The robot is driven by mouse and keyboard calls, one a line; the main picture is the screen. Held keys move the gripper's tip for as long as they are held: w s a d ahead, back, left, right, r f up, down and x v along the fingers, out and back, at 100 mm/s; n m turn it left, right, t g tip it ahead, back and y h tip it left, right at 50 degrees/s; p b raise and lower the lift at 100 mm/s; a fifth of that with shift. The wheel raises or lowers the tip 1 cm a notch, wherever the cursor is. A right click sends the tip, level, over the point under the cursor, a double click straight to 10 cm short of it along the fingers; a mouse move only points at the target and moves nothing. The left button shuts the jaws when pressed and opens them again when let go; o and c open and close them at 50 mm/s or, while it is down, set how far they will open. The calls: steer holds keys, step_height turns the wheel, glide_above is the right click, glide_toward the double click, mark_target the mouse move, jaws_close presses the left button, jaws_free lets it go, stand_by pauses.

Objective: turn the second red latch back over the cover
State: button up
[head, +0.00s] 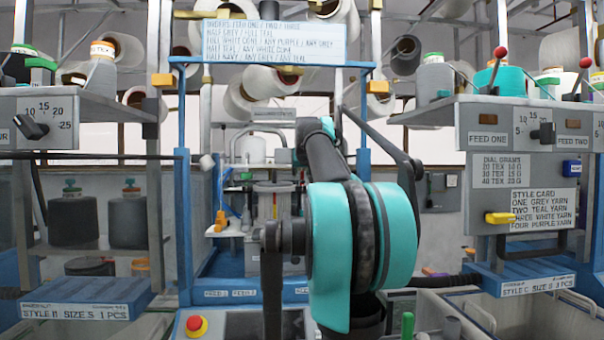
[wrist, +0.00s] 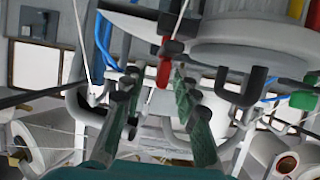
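In the wrist view, a red latch-like piece (wrist: 165,72) hangs below a dark bracket, between the tips of my gripper (wrist: 152,86). My gripper's two green-padded fingers stand apart on either side of it, the piece nearer the right finger. I cannot tell whether either finger touches it. A large round pale body (wrist: 245,55), perhaps the cover, is just behind and to the right. Which red latch this is I cannot tell. In the head view my teal and black arm hides my gripper and the latch.
In the wrist view, a dark hook (wrist: 240,92) and a green-tipped lever (wrist: 303,101) sit close right of the fingers. In the head view, a blue frame (head: 184,225) surrounds the machine, with panels either side and a red stop button (head: 196,325) in front.

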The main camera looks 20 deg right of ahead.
steer(key=shift+w, duration=0.1)
steer(key=shift+c, duration=0.5)
jaws_close()
steer(key=shift+m+g+h, duration=0.3)
steer(key=shift+m+h, duration=0.5)
steer(key=shift+h, duration=0.2)
steer(key=shift+m+g+h, duration=0.9)
steer(key=shift+m+h, duration=0.5)
steer(key=m+g+h, duration=0.2)
steer(key=m+g, duration=0.1)
steer(key=shift+w+m+h, duration=0.1)
steer(key=shift+m+h, duration=0.2)
steer(key=m+g+h, duration=0.2)
steer(key=m+g, duration=0.2)
steer(key=shift+g, duration=0.4)
steer(key=shift+f+m+g, duration=0.1)
steer(key=shift+m+g, duration=1.7)
steer(key=shift+g, duration=0.1)
steer(key=shift+m+g, duration=0.5)
